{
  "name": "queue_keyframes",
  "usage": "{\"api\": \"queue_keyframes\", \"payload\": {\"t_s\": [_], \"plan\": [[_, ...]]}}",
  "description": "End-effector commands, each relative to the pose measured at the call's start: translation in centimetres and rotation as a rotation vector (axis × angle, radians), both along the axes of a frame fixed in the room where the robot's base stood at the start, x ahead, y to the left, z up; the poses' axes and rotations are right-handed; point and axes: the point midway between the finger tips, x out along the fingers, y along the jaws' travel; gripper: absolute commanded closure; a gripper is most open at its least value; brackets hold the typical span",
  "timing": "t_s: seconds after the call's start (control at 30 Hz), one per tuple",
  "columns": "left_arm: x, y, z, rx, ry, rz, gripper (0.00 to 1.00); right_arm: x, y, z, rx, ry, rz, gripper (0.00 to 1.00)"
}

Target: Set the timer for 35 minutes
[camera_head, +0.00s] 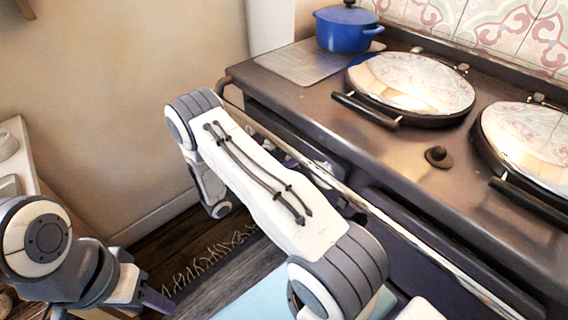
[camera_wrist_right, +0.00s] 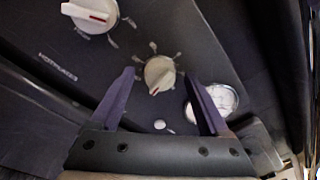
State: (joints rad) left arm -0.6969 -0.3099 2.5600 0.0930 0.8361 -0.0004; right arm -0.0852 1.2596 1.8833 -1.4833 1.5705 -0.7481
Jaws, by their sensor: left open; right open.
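In the right wrist view, a dark control panel carries a small pale knob (camera_wrist_right: 159,74) with a red mark and tick marks around it. A larger white knob (camera_wrist_right: 90,14) with a red line is at the upper left. I cannot tell from the lettering which one is the timer. My right gripper (camera_wrist_right: 160,78) is open, its two fingers on either side of the small knob in the picture; contact cannot be made out. In the head view the panel and right gripper are hidden behind my right arm. My left gripper (camera_head: 155,298) is open and empty, low at the left.
A round white gauge (camera_wrist_right: 215,100) is beside the right finger. The range cooker (camera_head: 315,105) has two domed lids (camera_head: 412,80) and a front rail (camera_head: 385,222). A blue pot (camera_head: 347,30) stands at its back left.

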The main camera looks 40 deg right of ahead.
Motion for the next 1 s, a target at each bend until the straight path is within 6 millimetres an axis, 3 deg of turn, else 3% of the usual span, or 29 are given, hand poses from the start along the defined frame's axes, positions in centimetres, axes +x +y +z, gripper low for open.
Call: {"api": "queue_keyframes", "payload": {"t_s": [0.07, 0.27, 0.3, 0.8, 0.83, 0.9, 1.0], "plan": [[0.00, 0.00, 0.00, 0.000, 0.000, 0.000, 0.50, -0.01, 0.02, -0.01, 0.000, 0.000, 0.000, 0.21], [0.00, 0.00, 0.00, 0.000, 0.000, 0.000, 0.50, 0.00, 0.04, 0.00, 0.000, 0.000, 0.000, 0.93], [0.00, 0.00, 0.00, 0.000, 0.000, 0.000, 0.50, -0.01, 0.04, 0.01, 0.000, 0.000, 0.000, 1.00], [0.00, 0.00, 0.19, 0.000, 0.000, 0.000, 0.50, -0.02, 0.06, 0.04, 0.008, -0.098, 0.000, 1.00], [0.00, 0.00, 0.19, 0.000, 0.000, 0.000, 0.50, -0.02, 0.06, 0.05, 0.008, -0.098, 0.000, 0.47], [0.00, 0.00, 0.19, 0.000, 0.000, 0.000, 0.50, -0.02, 0.06, 0.04, 0.008, -0.098, 0.000, 0.21], [0.00, 0.00, 0.19, 0.000, 0.000, 0.000, 0.50, -0.02, 0.06, 0.04, 0.008, -0.098, 0.000, 0.21]]}}
